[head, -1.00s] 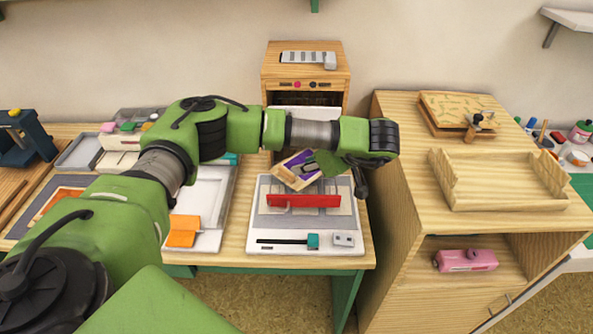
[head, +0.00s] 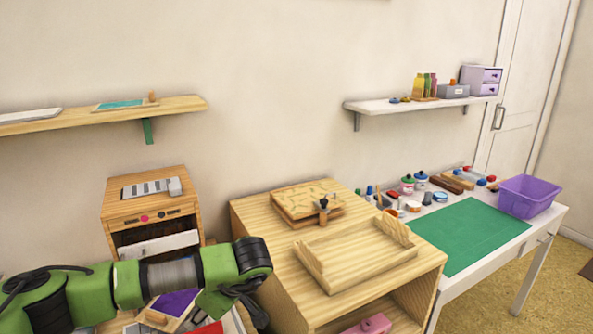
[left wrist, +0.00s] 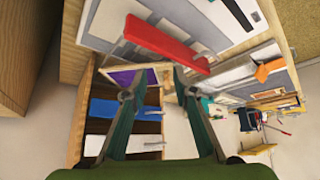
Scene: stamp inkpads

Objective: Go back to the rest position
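My left gripper (head: 238,300) reaches in from the left in the head view, in front of a small wooden cabinet (head: 150,211). In the left wrist view its two fingers (left wrist: 153,88) stand apart, with no object clearly between the tips. A wood-edged purple inkpad (head: 178,302) lies beside it, partly hidden by my arm; it also shows just beyond the fingertips in the left wrist view (left wrist: 125,76). A blue pad (left wrist: 110,108) shows in the cabinet. My right gripper is in neither view.
A red bar (left wrist: 165,45) lies close beyond the fingers. A wooden cabinet to the right carries an open tray (head: 350,262) and a patterned board (head: 300,200). A green mat (head: 470,235) and purple bin (head: 530,196) are farther right. Wall shelves hang above.

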